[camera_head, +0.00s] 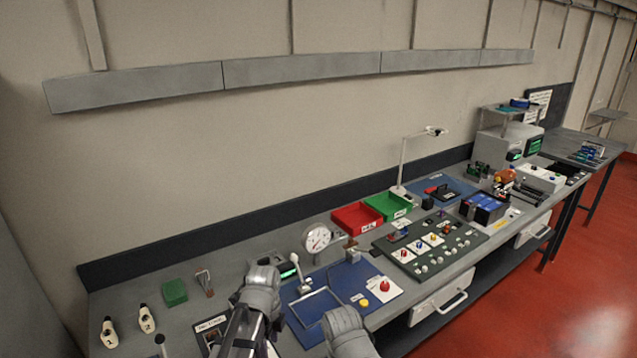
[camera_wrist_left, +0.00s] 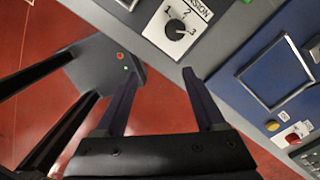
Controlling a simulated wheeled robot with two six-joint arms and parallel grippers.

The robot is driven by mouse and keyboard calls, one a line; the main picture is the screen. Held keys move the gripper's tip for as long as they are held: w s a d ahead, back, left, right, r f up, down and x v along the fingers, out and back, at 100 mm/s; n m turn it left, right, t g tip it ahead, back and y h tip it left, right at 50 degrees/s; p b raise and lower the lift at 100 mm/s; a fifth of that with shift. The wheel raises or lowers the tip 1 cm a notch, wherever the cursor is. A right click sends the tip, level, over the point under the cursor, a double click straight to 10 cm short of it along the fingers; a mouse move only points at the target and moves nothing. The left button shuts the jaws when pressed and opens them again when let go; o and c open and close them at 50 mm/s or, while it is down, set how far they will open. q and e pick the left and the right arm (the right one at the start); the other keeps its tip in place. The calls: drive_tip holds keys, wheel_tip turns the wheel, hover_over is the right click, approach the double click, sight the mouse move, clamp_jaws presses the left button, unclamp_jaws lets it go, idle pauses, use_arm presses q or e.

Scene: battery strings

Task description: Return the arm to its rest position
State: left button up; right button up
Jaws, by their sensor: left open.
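My left gripper (camera_wrist_left: 158,88) shows in the left wrist view with its two dark fingers apart and nothing between them. It hangs over the red floor by the front edge of the grey bench (camera_wrist_left: 222,95). In the head view my left arm (camera_head: 262,292) reaches over the bench, left of the blue mat; its fingers cannot be made out there. A second grey arm part of mine (camera_head: 346,332) shows at the bottom, over the mat's front edge. My right gripper cannot be made out in either view.
A selector dial (camera_wrist_left: 176,28) is close to the left fingertips. The blue mat (camera_head: 340,281) holds a square metal frame (camera_head: 314,306), a red button (camera_head: 384,286) and a lever. A red tray (camera_head: 357,218) and green tray (camera_head: 389,206) stand behind. The red floor (camera_head: 570,300) is clear at right.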

use_arm(q)
drive_tip(key=s+d+n, duration=0.7)
drive_tip(key=s+n, duration=0.4)
drive_tip(key=n, duration=0.5)
drive_tip(key=shift+s+n+y, duration=0.15)
drive_tip(key=shift+n+y, duration=0.25)
drive_tip(key=shift+f, duration=0.1)
drive_tip(key=shift+c, duration=0.3)
